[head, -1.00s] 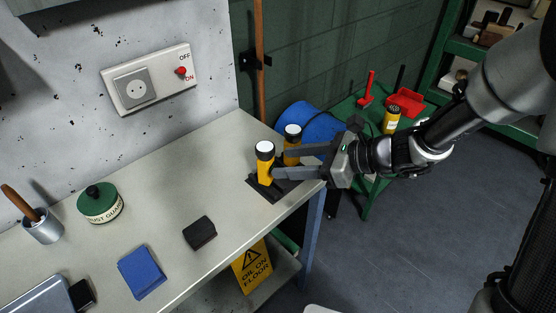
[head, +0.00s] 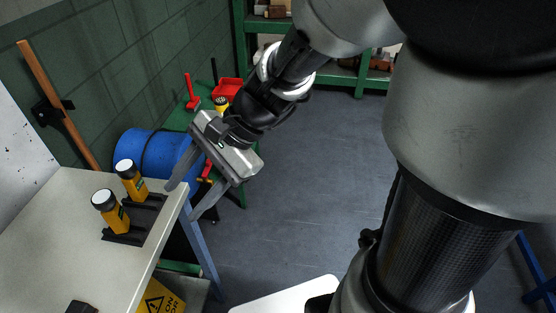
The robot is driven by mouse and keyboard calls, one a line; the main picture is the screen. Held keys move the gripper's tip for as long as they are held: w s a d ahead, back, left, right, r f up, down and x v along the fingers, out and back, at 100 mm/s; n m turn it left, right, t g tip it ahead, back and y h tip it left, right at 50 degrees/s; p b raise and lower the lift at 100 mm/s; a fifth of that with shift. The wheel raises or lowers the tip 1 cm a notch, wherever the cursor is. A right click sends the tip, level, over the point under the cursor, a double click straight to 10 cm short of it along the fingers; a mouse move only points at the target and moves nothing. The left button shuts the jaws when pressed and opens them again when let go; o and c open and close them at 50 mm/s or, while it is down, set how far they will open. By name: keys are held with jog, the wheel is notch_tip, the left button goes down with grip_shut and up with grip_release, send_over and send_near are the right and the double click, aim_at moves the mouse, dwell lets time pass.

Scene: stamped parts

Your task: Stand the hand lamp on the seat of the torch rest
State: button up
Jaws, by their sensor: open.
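Two yellow hand lamps with black heads and pale tops stand on the bench corner. The front lamp (head: 116,216) and the rear lamp (head: 132,182) appear upright on the black torch rest (head: 125,239). The lamps hide part of the rest, so I cannot tell exactly how each base sits. My gripper (head: 181,203) is open and empty, just off the bench's right edge, with its fingers pointing down-left. It is apart from both lamps. A third yellow lamp-like item (head: 221,103) stands on the green table behind my gripper, partly hidden by it.
The pale bench (head: 50,235) ends just left of my gripper. A blue drum (head: 150,152) lies behind it. The green table (head: 180,119) holds a red tray (head: 228,89) and a red-handled tool (head: 191,92). A yellow floor sign (head: 160,298) stands below. Open floor lies to the right.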

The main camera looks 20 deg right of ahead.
jog(key=s+d+r+n+t+h, duration=0.2)
jog(key=s+d+r+n+h, duration=0.1)
jog(key=d, duration=0.5)
jog(key=s+d+r+n+t+h, duration=0.3)
jog(key=d+r+n+h, duration=0.1)
jog(key=d+n, duration=0.4)
jog(key=shift+r+h, duration=0.4)
jog(key=shift+h, duration=0.3)
jog(key=shift+s+d, duration=0.1)
